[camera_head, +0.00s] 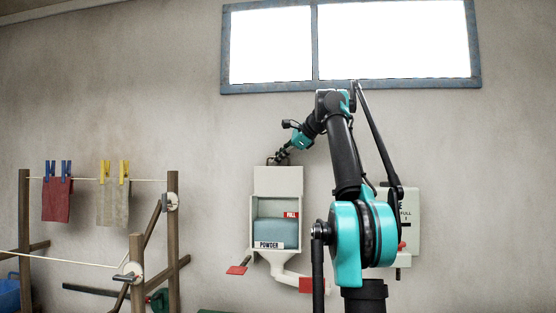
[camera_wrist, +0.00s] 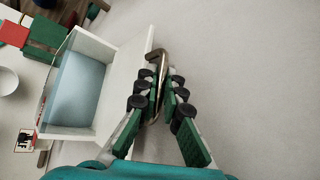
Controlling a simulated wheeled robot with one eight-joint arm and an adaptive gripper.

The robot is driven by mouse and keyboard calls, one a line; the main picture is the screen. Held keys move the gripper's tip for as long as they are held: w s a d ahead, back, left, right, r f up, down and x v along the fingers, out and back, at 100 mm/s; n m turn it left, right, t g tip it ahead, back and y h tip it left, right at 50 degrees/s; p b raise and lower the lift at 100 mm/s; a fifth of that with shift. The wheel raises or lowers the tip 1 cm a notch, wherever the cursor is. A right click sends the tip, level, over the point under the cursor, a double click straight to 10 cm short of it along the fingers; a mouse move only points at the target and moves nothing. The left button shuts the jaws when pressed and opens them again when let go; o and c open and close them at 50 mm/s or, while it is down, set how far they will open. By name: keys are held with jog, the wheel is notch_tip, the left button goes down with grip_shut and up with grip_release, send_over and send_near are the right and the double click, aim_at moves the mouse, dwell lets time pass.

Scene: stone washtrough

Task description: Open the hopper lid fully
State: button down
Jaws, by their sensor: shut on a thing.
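In the wrist view the lid (camera_wrist: 126,82) is swung away from the hopper's mouth, and the pale blue inside (camera_wrist: 74,90) shows. My gripper (camera_head: 279,157) is at the lid's top edge. In the wrist view my gripper (camera_wrist: 160,92) has its green fingers with black pads closed around the bent metal lid handle (camera_wrist: 157,58). Part of the handle is hidden between the pads.
Below the hopper are a chute and red tabs (camera_head: 237,269). A white box (camera_head: 405,222) hangs on the wall to the right, partly behind my arm. A wooden drying rack (camera_head: 174,230) with pegged cloths stands at left.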

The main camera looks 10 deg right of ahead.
dwell(0.4)
jog(key=c, duration=1.6)
grip_release()
jog(key=shift+c, duration=0.2)
jog(key=shift+r, duration=0.1)
jog(key=v, duration=0.7)
jog(key=shift+s+d, duration=0.1)
jog(key=shift+s, duration=0.05)
